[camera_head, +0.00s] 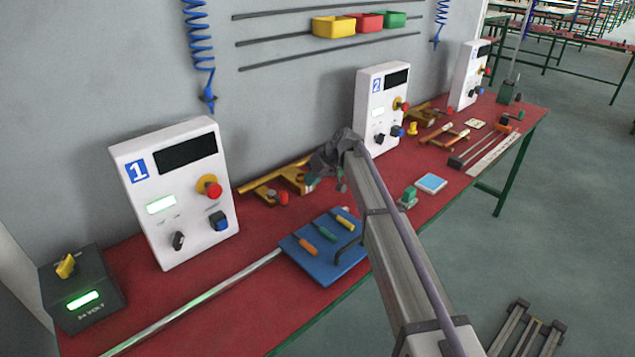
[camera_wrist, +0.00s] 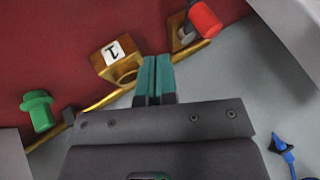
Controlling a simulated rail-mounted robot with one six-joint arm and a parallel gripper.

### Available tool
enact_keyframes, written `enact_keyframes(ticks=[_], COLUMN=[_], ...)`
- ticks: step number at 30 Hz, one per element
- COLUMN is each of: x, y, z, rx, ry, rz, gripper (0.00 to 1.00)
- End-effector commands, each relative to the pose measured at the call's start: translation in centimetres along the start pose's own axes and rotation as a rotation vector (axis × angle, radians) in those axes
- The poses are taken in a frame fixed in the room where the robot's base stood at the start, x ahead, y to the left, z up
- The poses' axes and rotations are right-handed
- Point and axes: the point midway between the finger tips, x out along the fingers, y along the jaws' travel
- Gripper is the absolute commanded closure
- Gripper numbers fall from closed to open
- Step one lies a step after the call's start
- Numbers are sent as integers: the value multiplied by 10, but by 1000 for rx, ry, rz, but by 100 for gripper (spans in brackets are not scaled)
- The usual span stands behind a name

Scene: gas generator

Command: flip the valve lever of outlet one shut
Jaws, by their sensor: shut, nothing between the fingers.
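The brass outlet block marked "1" (camera_wrist: 108,52) is in the upper middle of the wrist view, with a round opening facing down. To its right on the same brass pipe is a valve with a red-tipped lever (camera_wrist: 205,19). My gripper (camera_wrist: 153,65) has its two teal fingers pressed together and empty. In the picture its tips lie between the block and the red lever; I cannot tell if they touch either. In the head view, my gripper (camera_head: 312,180) is by the brass pipework (camera_head: 290,172), partly covering it. A red part (camera_head: 283,198) shows there.
A green fitting (camera_wrist: 39,110) is on the pipe's left end, and a blue part (camera_wrist: 283,150) is at the right. A blue board with tools (camera_head: 310,262) lies in front.

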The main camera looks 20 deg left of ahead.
Motion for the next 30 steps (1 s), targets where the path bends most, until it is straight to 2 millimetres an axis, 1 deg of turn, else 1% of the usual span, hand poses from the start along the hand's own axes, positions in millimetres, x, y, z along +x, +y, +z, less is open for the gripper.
enact_keyframes(ticks=[1, 3, 5, 6, 7, 10, 13, 25, 30], x=[20, 35, 46, 41, 43, 49, 52, 53, 46], y=[5, 5, 3, -11, -16, -27, -34, -35, -27], z=[4, 4, 4, 1, 1, 1, 0, 0, 6], rx=[-1, 0, 0, -1, -1, 0, 1, 3, 33], ry=[0, -1, -1, -2, -1, 0, 0, 1, 16], rz=[0, 0, -1, -1, -1, 0, 0, 1, 16], gripper=[100, 100, 100, 100, 100, 100, 100, 100, 100])
